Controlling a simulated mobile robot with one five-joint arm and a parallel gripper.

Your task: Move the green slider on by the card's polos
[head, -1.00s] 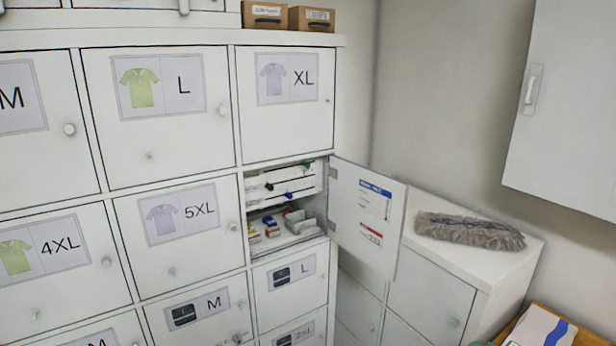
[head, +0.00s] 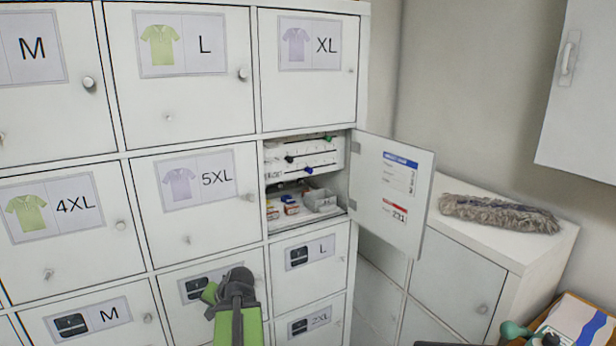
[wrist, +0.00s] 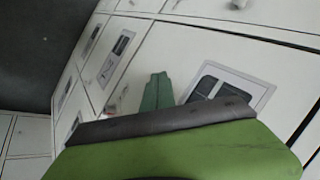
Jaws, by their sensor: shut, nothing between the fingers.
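The green slider (head: 328,137) is a small knob near the right of the upper rail, inside the open compartment of the white cabinet. Dark knobs sit lower on the rails, one of them at the left (head: 289,159). A card with a blue header (head: 400,174) is on the inner face of the open door; its small print is unreadable. My gripper (head: 209,292) is low in front of the cabinet, below and left of the open compartment and apart from the slider. In the wrist view its green fingers (wrist: 157,90) are together and empty, before closed doors.
The open door (head: 420,200) sticks out right of the compartment. Small boxes and a grey holder (head: 320,200) fill the compartment's lower part. Closed doors with shirt labels and knobs surround it. A grey mop head (head: 498,213) lies on a low cabinet at the right.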

